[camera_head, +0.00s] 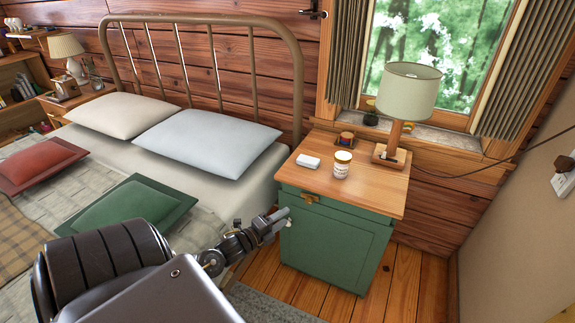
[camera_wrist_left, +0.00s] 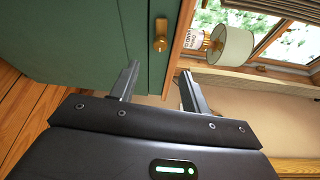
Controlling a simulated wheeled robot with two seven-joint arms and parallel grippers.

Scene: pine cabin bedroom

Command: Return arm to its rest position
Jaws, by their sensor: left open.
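My left arm comes in from the lower left in the head view, and its gripper (camera_head: 283,217) is beside the left front edge of the green nightstand (camera_head: 335,245). In the left wrist view the left gripper (camera_wrist_left: 158,90) is open, with nothing between its two fingers. The nightstand's green front (camera_wrist_left: 75,40) and a brass knob (camera_wrist_left: 160,36) lie beyond the fingertips. The nightstand door looks shut. My right gripper is not in view.
The bed with pillows (camera_head: 208,140) is on the left. Wood floor (camera_head: 400,285) is clear at right.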

